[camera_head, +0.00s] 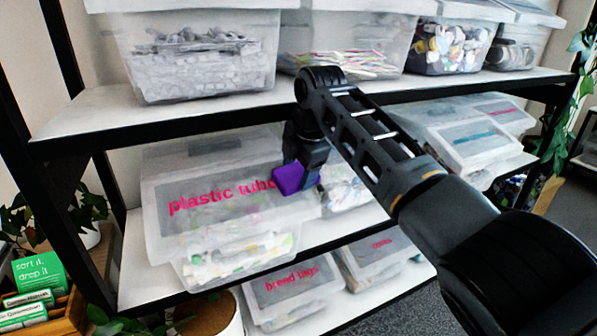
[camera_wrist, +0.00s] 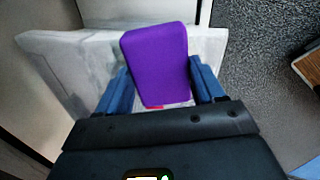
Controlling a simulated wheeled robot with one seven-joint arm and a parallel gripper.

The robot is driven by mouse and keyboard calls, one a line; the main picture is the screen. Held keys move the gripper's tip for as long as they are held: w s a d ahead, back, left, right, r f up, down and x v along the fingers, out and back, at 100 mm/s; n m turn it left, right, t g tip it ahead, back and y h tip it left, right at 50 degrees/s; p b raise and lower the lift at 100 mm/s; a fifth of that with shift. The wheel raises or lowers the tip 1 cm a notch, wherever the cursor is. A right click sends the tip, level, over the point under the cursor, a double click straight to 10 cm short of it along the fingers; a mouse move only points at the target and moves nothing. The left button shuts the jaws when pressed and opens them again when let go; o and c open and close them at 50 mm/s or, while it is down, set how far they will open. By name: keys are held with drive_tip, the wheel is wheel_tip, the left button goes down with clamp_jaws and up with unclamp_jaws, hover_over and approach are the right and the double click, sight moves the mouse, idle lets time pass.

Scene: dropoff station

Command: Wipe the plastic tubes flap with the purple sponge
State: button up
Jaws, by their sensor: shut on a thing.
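The purple sponge (camera_head: 289,178) is held in my gripper (camera_head: 306,182), which is shut on it. In the wrist view the sponge (camera_wrist: 156,62) sits between the two blue fingers of my gripper (camera_wrist: 160,88). The plastic tubes flap (camera_head: 212,188) is the translucent lid with pink lettering on a bin on the middle shelf. The sponge is at the right end of the lettering and hides its last letters. I cannot tell whether the sponge touches the flap. In the wrist view, part of a pale bin lid (camera_wrist: 75,65) shows behind the sponge.
The upper shelf (camera_head: 150,118) holds several filled clear bins just above my gripper. A bread tags bin (camera_head: 290,283) stands on the lower shelf. Another lidded bin (camera_head: 470,135) is to the right. Plants and a box with green signs (camera_head: 40,272) stand at the left.

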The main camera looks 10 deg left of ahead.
sight(295, 170)
drive_tip(key=shift+w+d, duration=0.55)
drive_tip(key=shift+d, duration=0.2)
drive_tip(key=shift+w+d, duration=0.5)
drive_tip(key=shift+d, duration=0.2)
drive_tip(key=shift+w+d+r+p, duration=0.1)
drive_tip(key=shift+d+r+p, duration=0.1)
drive_tip(key=shift+p, duration=0.1)
drive_tip(key=shift+a, duration=0.1)
drive_tip(key=shift+s+a+f+p, duration=0.1)
drive_tip(key=shift+s+a+p, duration=0.4)
drive_tip(key=shift+a, duration=0.4)
drive_tip(key=shift+s+a+f+p, duration=0.1)
drive_tip(key=shift+s+a+p, duration=0.15)
drive_tip(key=shift+s+a, duration=0.55)
drive_tip(key=shift+w+a, duration=0.1)
drive_tip(key=shift+w, duration=0.05)
drive_tip(key=p+v, duration=0.3)
drive_tip(key=shift+r+p, duration=0.3)
drive_tip(key=shift+p, duration=0.1)
drive_tip(key=shift+v, duration=1.15)
drive_tip(key=shift+d, duration=0.2)
